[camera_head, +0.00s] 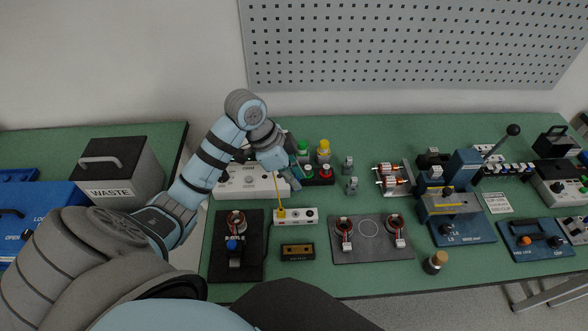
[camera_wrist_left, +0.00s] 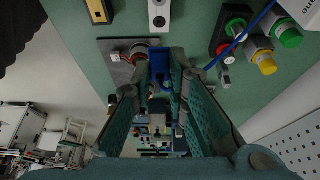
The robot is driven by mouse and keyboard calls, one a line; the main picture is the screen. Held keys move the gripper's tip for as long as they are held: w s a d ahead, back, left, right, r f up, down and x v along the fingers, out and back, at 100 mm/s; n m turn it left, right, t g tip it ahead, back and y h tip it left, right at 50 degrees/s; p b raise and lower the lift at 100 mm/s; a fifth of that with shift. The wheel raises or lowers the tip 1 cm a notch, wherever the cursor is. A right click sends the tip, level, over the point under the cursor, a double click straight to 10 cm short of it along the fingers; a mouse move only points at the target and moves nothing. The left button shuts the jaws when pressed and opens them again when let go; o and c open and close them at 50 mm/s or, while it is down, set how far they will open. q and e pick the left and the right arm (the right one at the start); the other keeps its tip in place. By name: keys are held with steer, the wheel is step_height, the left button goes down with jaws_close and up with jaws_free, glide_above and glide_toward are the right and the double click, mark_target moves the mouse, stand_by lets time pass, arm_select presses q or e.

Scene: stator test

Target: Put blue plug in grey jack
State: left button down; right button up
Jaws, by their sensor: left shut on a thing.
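My left gripper (camera_head: 291,170) reaches over the bench beside the coloured buttons. In the left wrist view, its teal fingers (camera_wrist_left: 161,72) are shut on the blue plug (camera_wrist_left: 158,62), with a blue cable (camera_wrist_left: 262,18) running to the upper right. In the head view the plug is largely hidden by the gripper. A white jack strip (camera_head: 296,216) lies below the gripper, apart from it, and shows at the top of the left wrist view (camera_wrist_left: 158,5). A yellow plug (camera_head: 281,212) is in its left end. I cannot tell which socket is grey. My right gripper is out of view.
A white power unit (camera_head: 240,183) stands left of the gripper. Red, green and yellow buttons (camera_head: 322,172) stand close to its right. A black box (camera_head: 297,252) lies below the strip. Dark plates with coils lie left (camera_head: 220,262) and right (camera_head: 371,252). Small grey parts (camera_head: 351,186) stand further right.

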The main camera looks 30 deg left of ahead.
arm_select(q)
step_height(320, 180, down, 10)
steer(key=b, duration=0.4)
steer(key=shift+f+b, duration=0.2)
steer(key=shift+b, duration=0.1)
steer(key=shift+p, duration=0.35)
steer(key=shift+f, duration=0.1)
steer(key=shift+f+p, duration=0.15)
steer(key=shift+p, duration=0.15)
steer(key=shift+f, duration=0.4)
stand_by(0.5)
